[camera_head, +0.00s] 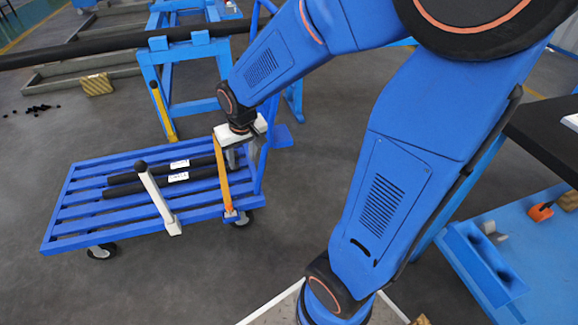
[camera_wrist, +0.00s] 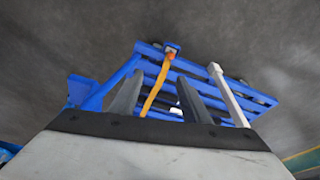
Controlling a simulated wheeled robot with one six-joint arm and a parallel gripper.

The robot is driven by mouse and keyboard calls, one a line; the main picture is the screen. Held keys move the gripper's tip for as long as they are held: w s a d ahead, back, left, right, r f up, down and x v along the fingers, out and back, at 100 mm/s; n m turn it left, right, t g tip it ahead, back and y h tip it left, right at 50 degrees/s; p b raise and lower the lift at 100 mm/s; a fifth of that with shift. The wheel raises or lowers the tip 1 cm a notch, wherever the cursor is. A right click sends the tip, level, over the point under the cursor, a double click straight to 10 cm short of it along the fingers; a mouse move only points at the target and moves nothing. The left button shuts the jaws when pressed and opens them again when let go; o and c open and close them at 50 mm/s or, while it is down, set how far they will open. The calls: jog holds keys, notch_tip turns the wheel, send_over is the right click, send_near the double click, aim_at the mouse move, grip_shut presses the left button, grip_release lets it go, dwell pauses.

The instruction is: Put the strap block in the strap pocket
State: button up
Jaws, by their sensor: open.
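An orange strap (camera_head: 222,175) runs down to the near right edge of the blue cart (camera_head: 75,232). A small orange and white end piece sits there (camera_head: 231,212), perhaps the strap block; I cannot tell for sure. In the wrist view the strap (camera_wrist: 155,90) appears between my fingers, and its end piece (camera_wrist: 171,55) lies at a small blue bracket on the cart edge. I cannot tell whether that bracket is the strap pocket. My gripper (camera_head: 233,157) is open above the cart's right end, near the strap top. Its fingers (camera_wrist: 160,98) show no object clamped between them.
Two dark bars (camera_head: 158,182) with white labels lie on the cart slats. A white post (camera_head: 156,196) leans at its near side. A blue trestle (camera_head: 180,85) stands behind. A blue workbench (camera_head: 548,268) is at right. Grey floor is clear in front of the cart.

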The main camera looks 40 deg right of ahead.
jog(key=s+d+r+t, duration=0.1)
jog(key=s+r, duration=0.4)
jog(key=s, duration=0.5)
jog(key=s+d+r, duration=0.1)
jog(key=s+r, duration=0.5)
jog(key=s, duration=0.5)
jog(key=shift+d+r+n+t, duration=0.25)
jog(key=shift+r+n+t, duration=0.05)
jog(key=shift+n+t, duration=0.1)
